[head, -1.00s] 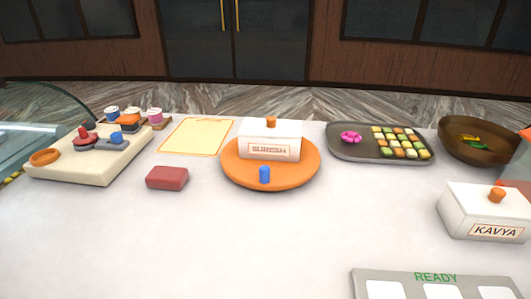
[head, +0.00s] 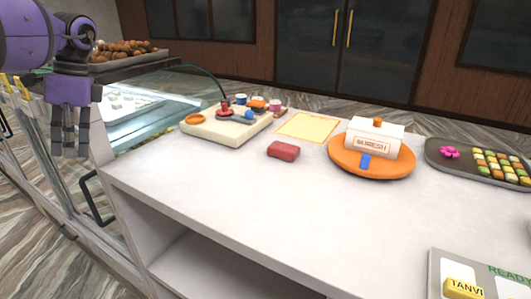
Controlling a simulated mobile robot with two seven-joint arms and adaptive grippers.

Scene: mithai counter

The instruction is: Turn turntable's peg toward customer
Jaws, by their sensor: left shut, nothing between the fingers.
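An orange round turntable (head: 345,165) stands on the white counter, right of centre in the head view. A blue upright peg (head: 365,161) is at its near edge, on the side facing me. A white box (head: 388,137) with an orange knob and a label that seems to read "SURESH" sits on the turntable, its label facing me. My left gripper (head: 70,152) hangs fingers down at the upper left, left of the counter and far from the turntable. It is shut and empty. My right gripper is not in view.
A red block (head: 284,151) lies left of the turntable. Behind it are a yellow sheet (head: 308,127) and a cream board (head: 205,133) with small items. A grey sweets tray (head: 440,164) is at right, a READY tray (head: 437,268) at the front. A glass case stands at left.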

